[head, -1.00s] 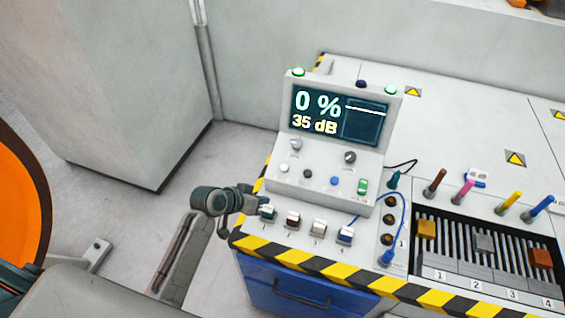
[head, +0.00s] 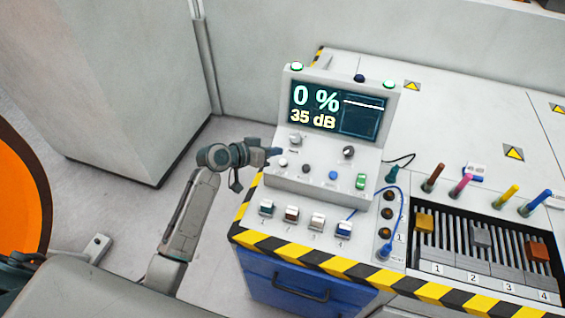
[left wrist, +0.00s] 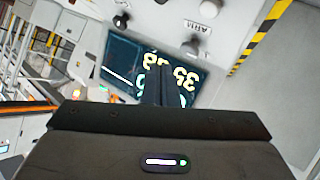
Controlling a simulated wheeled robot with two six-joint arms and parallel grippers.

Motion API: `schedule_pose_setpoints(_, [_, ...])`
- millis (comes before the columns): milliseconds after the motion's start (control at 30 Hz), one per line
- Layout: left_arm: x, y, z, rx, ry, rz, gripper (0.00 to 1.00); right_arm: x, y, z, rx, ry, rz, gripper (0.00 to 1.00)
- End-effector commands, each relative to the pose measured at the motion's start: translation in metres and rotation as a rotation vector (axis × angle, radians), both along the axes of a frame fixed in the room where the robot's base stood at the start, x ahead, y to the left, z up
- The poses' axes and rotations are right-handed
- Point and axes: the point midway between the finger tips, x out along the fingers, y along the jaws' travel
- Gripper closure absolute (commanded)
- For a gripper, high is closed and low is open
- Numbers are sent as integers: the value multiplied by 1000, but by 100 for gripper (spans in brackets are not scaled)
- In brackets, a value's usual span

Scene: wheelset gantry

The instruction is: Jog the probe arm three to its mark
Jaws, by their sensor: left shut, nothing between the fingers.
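A row of numbered rocker switches lines the console's front: a teal-capped first one (head: 267,208), a brown-capped second (head: 291,214), a pale third (head: 317,221) and a blue fourth (head: 344,229). The console screen (head: 336,111) reads 0 % and 35 dB, and shows upside down in the left wrist view (left wrist: 125,66). My left gripper (head: 276,152) is shut and empty at the console's left side, near a grey knob (head: 295,139) and a white button (head: 283,162). Its dark fingers (left wrist: 158,83) overlap the screen in the left wrist view. Contact cannot be told.
Right of the console, a slotted bed has a yellow block (head: 424,222), a grey block (head: 480,235) and an orange block (head: 537,251). Coloured handles stand behind it, including a pink one (head: 461,186). A blue cable (head: 402,215) loops beside the console. Striped edging (head: 300,254) borders the bench.

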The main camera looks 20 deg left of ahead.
Motion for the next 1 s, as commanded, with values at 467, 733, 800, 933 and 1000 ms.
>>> schedule_pose_setpoints(467, [27, -1, -63, 1, 0, 1, 100, 0, 1, -61, 1, 0, 0, 64])
schedule_pose_setpoints(733, [33, -1, -74, 0, 0, 0, 100, 0, 1, -72, 1, 0, 0, 64])
schedule_pose_setpoints(800, [34, -1, -74, 0, 0, 0, 100, 0, 1, -72, 1, 0, 0, 64])
schedule_pose_setpoints(933, [34, -1, -74, 0, 1, 0, 100, 0, 1, -71, 1, 0, 0, 64])
schedule_pose_setpoints(1000, [34, -1, -74, 0, 1, 0, 100, 0, 1, -71, 1, 0, 0, 64])
